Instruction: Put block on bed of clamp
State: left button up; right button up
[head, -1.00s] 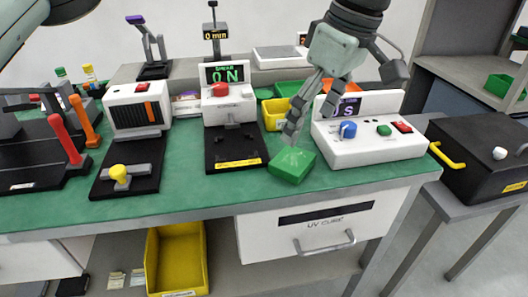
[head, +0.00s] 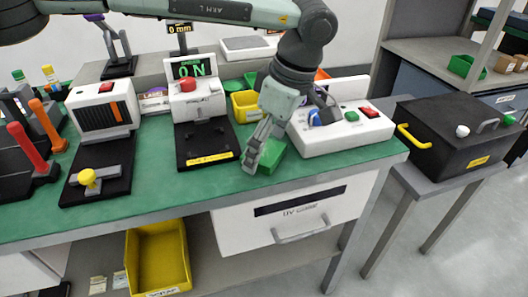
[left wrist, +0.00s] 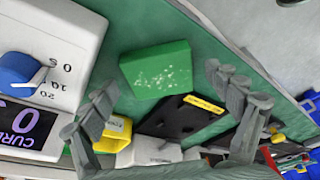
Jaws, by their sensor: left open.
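A green block (head: 268,156) with pale specks on top lies on the green bench top, near its front edge. It also shows in the left wrist view (left wrist: 157,68), beyond the fingers. My left gripper (head: 256,152) is over the block's left side in the head view and partly hides it. In the left wrist view its fingers (left wrist: 160,100) are spread apart with nothing held between them. A white unit with a red button and an ON display has an empty black bed (head: 206,142) left of the block. My right gripper is not in view.
A white UV cure box (head: 340,128) stands close to the right of the block. A yellow bin (head: 245,106) is behind it. A black fixture with a yellow knob (head: 90,180) and red and orange levers stand left. A black case (head: 460,135) is at right.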

pick_arm(q)
jog(key=shift+c, duration=0.3)
jog(key=c, duration=1.3)
jog(key=shift+r, duration=0.1)
jog(key=shift+r, duration=0.45)
jog(key=r, duration=0.3)
jog(key=shift+a+r+b, duration=0.2)
jog(key=shift+a+b, duration=0.15)
jog(key=s+a+r, duration=0.1)
jog(key=a+r, duration=0.1)
jog(key=a, duration=0.1)
jog(key=s+a+r, duration=0.1)
jog(key=a+r, duration=0.1)
jog(key=a, duration=0.2)
jog(key=s+a+r+b, duration=0.1)
jog(key=s+a+r, duration=0.1)
jog(key=a, duration=0.1)
jog(key=shift+a+r, duration=0.2)
jog(key=shift+r, duration=0.15)
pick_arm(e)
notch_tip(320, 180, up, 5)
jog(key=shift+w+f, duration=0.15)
